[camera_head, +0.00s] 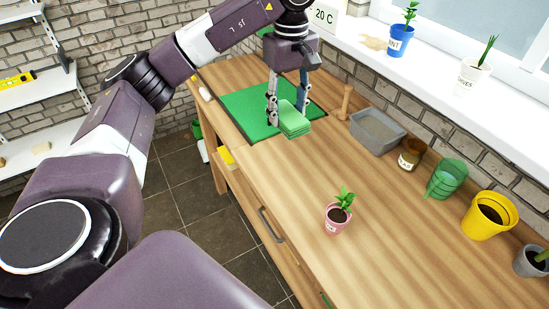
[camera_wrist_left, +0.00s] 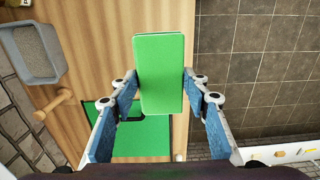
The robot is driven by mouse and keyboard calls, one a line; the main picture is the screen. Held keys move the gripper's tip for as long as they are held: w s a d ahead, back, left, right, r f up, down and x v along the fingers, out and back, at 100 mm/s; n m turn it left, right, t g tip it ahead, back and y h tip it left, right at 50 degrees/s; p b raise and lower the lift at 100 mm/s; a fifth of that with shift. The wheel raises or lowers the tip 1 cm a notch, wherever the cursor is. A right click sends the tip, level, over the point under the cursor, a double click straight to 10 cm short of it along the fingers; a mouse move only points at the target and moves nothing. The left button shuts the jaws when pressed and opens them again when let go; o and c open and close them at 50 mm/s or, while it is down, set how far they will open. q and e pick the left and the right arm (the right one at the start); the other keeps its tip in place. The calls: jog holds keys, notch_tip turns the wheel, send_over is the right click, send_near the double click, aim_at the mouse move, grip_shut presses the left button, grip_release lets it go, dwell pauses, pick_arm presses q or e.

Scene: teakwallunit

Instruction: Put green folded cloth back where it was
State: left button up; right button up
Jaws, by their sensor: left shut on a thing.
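The green folded cloth (camera_head: 294,120) is a small light-green block in the head view. My left gripper (camera_head: 286,116) is shut on it, near the front edge of a darker green mat (camera_head: 245,108) on the workbench. In the left wrist view the cloth (camera_wrist_left: 160,72) sits between the two fingers (camera_wrist_left: 160,88), with the mat (camera_wrist_left: 145,143) behind it. I cannot tell whether the cloth touches the bench. My right gripper does not show.
On the wooden bench (camera_head: 270,180) stand a wooden peg (camera_head: 345,103), a grey tub (camera_head: 378,145), a brown pot (camera_head: 411,156), green pots (camera_head: 447,180), a yellow pot (camera_head: 489,222) and a pink potted plant (camera_head: 337,218). The bench middle is clear.

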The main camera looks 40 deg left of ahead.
pick_arm(q)
jog(key=f, duration=1.5)
jog(key=shift+s+d+p, duration=0.15)
jog(key=shift+d+p, duration=0.1)
jog(key=shift+p, duration=0.05)
jog(key=shift+f, duration=0.45)
notch_tip(320, 180, down, 3)
jog(key=shift+f+p, duration=0.1)
jog(key=shift+p, duration=0.4)
jog(key=shift+f, duration=0.15)
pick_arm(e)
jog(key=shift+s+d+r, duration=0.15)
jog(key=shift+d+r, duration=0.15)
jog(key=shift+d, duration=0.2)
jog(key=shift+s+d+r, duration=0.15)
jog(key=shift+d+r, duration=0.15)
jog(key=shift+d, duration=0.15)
pick_arm(q)
jog(key=shift+f, duration=0.15)
jog(key=o, duration=1.1)
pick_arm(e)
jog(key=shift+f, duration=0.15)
